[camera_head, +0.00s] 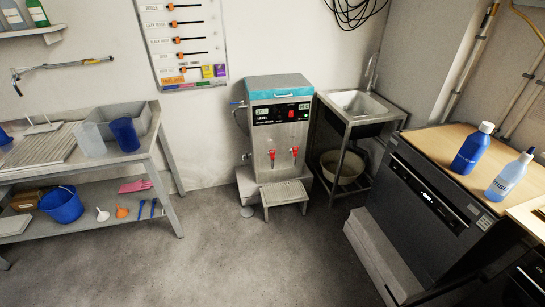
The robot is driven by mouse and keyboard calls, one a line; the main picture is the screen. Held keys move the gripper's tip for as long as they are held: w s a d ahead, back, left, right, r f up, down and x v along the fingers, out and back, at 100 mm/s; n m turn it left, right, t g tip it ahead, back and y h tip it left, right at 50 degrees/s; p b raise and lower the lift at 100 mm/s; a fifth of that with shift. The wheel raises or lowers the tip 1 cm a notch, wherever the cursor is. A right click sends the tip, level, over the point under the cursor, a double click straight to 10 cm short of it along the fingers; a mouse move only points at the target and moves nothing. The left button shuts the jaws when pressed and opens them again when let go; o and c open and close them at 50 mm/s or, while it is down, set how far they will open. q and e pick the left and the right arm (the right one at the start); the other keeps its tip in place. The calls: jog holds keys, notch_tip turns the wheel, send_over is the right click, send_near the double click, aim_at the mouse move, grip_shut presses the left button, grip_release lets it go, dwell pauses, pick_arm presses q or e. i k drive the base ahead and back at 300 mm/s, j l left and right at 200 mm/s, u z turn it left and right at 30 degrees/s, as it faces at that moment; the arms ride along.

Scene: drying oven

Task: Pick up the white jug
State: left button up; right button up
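The white jug (90,140) looks pale and translucent and stands upright on the grey metal table (165,133) at the left. A dark blue jug (126,134) stands just to its right, and a grey bin (112,112) is behind them. Neither of my grippers is in view, and nothing is touching the white jug.
A lower shelf holds a blue bucket (62,205), funnels and small tools. A steel boiler (280,130) stands at the back wall beside a sink (357,104). Two bottles stand on the wooden top (435,143) at the right. The middle floor (250,255) is clear.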

aim_at(87, 135)
jog(key=u, duration=1.4)
jog(key=i+j+z, duration=0.1)
jog(key=i+j, duration=0.4)
jog(key=i+j+z, duration=0.1)
jog(key=i+j, duration=0.35)
jog(key=j, duration=0.2)
jog(key=i+j, duration=0.45)
jog(key=j, duration=0.15)
jog(key=z, duration=0.05)
